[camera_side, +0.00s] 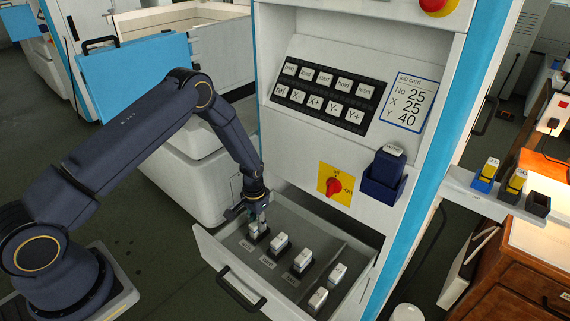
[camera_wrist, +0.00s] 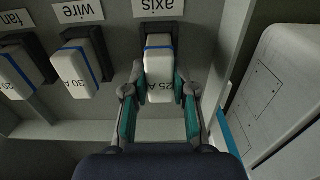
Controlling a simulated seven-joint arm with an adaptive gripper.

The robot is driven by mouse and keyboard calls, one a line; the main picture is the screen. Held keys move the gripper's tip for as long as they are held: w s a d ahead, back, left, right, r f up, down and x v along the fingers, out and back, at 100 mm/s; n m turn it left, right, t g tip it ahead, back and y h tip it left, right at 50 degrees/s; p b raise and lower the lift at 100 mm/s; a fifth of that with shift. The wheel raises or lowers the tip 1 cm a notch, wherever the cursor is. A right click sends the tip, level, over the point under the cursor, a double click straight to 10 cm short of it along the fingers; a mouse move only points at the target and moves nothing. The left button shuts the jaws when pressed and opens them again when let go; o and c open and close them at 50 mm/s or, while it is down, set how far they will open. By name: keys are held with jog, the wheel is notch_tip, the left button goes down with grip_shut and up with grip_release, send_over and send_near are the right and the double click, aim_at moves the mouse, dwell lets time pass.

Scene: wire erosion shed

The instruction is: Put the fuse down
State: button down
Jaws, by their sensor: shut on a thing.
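The fuse (camera_wrist: 159,68) is white with a blue band and reads 25 A. My gripper (camera_wrist: 160,100) is shut on it, one finger on each side. The fuse's far end is at the dark holder (camera_wrist: 153,36) under the "axis" label (camera_wrist: 158,8); I cannot tell whether it is fully seated. In the side view my gripper (camera_side: 259,217) is low over the left end of the open drawer (camera_side: 232,269), and the fingers partly hide the fuse.
A 30 A fuse (camera_wrist: 81,67) stands in the "wire" holder and another fuse (camera_wrist: 25,64) in the "fan" holder beside it. Two loose fuses, one here (camera_side: 338,273) and one nearer (camera_side: 318,299), are in the drawer's right part. The drawer wall is close to my gripper.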

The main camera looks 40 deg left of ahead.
jog(key=shift+f, duration=0.2)
jog(key=shift+f, duration=0.15)
jog(key=c, duration=0.9)
grip_release()
jog(key=shift+c, duration=0.2)
